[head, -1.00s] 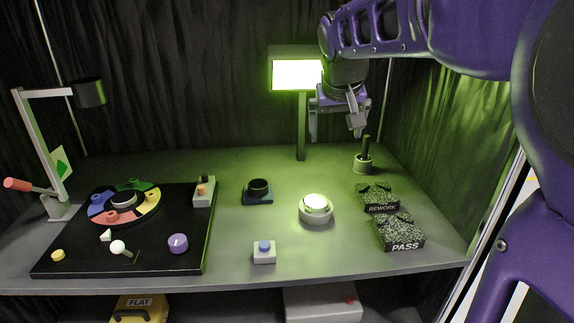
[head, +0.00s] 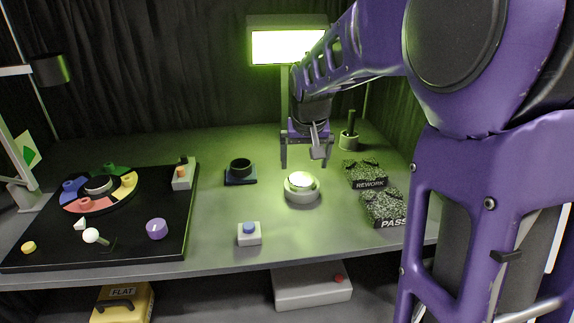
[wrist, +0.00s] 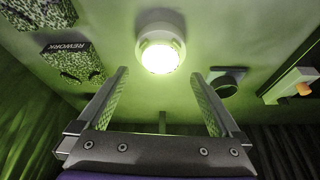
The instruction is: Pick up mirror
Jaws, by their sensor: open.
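The mirror (head: 301,180) looks like a bright round disc, lying in a round pale grey holder (head: 302,196) on the bench. It glows in the wrist view (wrist: 160,56), with the holder's rim around it. My gripper (head: 304,165) is open and empty, fingers pointing down. In the head view its fingertips are just above and behind the mirror. In the wrist view the two fingers (wrist: 158,74) are spread, and the mirror shows beyond the tips, roughly centred between them. The fingers look apart from it; the exact height gap is hard to tell.
REWORK (head: 366,174) and PASS (head: 384,208) trays stand right of the holder. A dark round fixture (head: 240,172) is left, a blue-button box (head: 249,233) in front. A lit panel (head: 287,46) on a post stands behind. A black board (head: 130,245) with coloured parts fills the left.

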